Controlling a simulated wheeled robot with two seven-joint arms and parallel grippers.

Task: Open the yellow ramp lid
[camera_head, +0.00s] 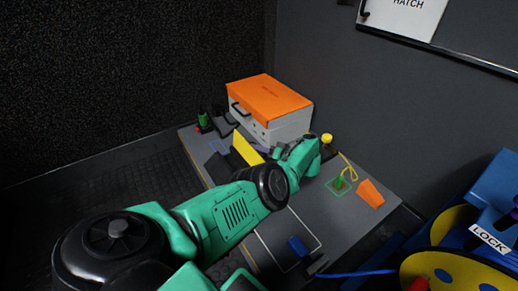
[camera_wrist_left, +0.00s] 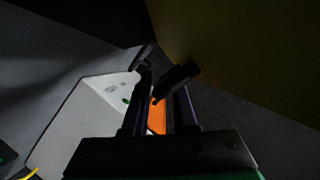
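The yellow ramp lid (camera_head: 246,150) stands raised and tilted on the grey table, in front of the white case. My left gripper (camera_head: 264,150) is just right of the lid, partly hidden by its own wrist. In the left wrist view the lid's underlit broad face (camera_wrist_left: 240,45) fills the upper right, close to the fingertips. Whether a finger touches the lid cannot be told. My right gripper is not in view.
A white case with an orange top (camera_head: 270,98) stands behind the lid. A yellow-capped post (camera_head: 327,140), a green piece with a yellow cable (camera_head: 339,183), an orange wedge (camera_head: 370,193) and a blue block (camera_head: 298,247) are on the table's right and front.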

